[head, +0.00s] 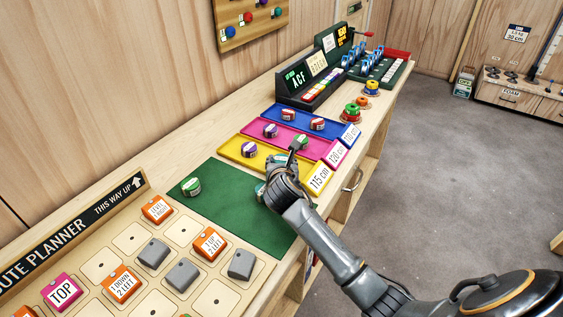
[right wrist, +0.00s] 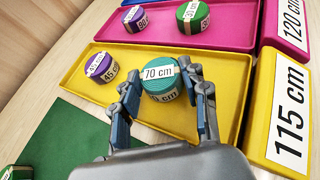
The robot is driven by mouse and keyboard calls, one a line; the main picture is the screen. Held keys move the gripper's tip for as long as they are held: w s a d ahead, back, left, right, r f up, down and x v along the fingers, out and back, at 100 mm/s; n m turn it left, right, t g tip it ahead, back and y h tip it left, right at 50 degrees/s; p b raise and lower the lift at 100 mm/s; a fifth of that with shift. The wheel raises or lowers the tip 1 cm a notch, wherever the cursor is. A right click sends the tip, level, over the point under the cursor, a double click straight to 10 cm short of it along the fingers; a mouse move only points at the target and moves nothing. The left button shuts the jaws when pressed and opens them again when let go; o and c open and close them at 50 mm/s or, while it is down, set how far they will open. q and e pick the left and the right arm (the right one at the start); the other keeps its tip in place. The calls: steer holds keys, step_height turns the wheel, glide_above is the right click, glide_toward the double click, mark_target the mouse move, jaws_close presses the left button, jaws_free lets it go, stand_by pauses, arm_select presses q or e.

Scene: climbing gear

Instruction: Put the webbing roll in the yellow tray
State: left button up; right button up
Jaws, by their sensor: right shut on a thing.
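My right gripper (right wrist: 165,102) is shut on a teal webbing roll (right wrist: 160,78) labelled 70 cm. In the right wrist view the roll shows over the yellow tray (right wrist: 200,122); I cannot tell whether it touches the tray floor. A purple roll (right wrist: 98,66) lies in that tray, left of the held one. In the head view the yellow tray (head: 228,150) lies between the pink tray and the green mat. My right gripper (head: 290,160) reaches over its right part there and largely hides the held roll. My left gripper is not in view.
The pink tray (head: 313,150) and blue tray (head: 280,112) each hold two rolls. A 115 cm sign (head: 320,178) stands at the yellow tray's right end. A green roll (head: 191,187) sits on the green mat (head: 215,205). A teal item (head: 261,191) there is partly hidden by my gripper.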

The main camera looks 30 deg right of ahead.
steer(key=o, duration=1.1)
steer(key=shift+f, duration=0.1)
steer(key=shift+o, duration=0.2)
steer(key=shift+s+a+r, duration=0.1)
steer(key=shift+s+r, duration=0.05)
steer(key=shift+r, duration=0.05)
steer(key=p+v, duration=0.1)
steer(key=v, duration=1)
steer(key=shift+s+a+r, duration=0.1)
steer(key=shift+s+r, duration=0.15)
steer(key=shift+s, duration=0.05)
